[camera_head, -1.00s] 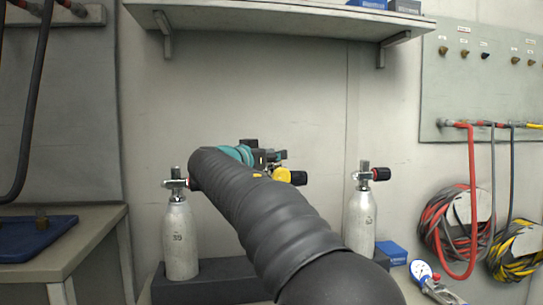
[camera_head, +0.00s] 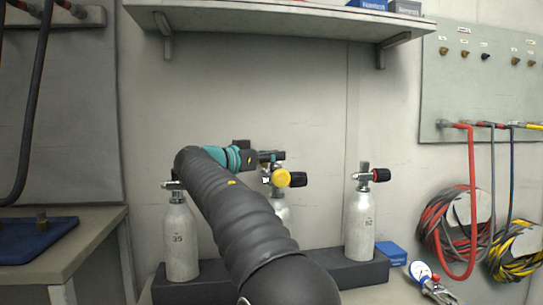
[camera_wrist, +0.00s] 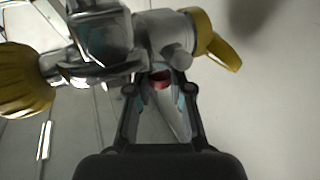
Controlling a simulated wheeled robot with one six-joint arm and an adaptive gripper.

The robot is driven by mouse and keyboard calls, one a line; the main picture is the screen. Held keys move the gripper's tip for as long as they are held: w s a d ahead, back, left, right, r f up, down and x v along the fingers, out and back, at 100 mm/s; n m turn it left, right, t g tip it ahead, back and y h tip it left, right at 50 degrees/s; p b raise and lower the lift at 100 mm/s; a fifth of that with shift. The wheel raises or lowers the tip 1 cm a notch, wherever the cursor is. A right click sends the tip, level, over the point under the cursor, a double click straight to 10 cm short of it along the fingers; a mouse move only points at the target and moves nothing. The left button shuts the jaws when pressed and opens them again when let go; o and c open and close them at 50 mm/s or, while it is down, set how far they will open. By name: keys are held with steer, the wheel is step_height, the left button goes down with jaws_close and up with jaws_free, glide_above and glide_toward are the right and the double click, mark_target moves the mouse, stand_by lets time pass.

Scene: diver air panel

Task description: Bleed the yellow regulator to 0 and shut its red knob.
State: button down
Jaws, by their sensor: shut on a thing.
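The yellow regulator sits on the valve of the middle bottle (camera_head: 281,210). My gripper (camera_head: 272,156) reaches in from the left, just above the yellow knob. In the wrist view a ribbed yellow knob (camera_wrist: 22,80) is at left and a yellow lever-like part (camera_wrist: 215,42) at upper right of the metal body. My fingers (camera_wrist: 160,88) are shut around a part below that body, where a small red piece shows. The exact part gripped is unclear.
Two other grey bottles (camera_head: 180,240) and (camera_head: 360,225) stand in the dark rack (camera_head: 330,268), left and right. A gauge with fittings (camera_head: 430,283) lies on the bench at right. Hoses (camera_head: 470,200) hang on the right wall. A shelf (camera_head: 280,18) is overhead.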

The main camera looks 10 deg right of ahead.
steer(key=c, duration=1)
jaws_free()
steer(key=v, duration=1.2)
steer(key=shift+s, duration=0.1)
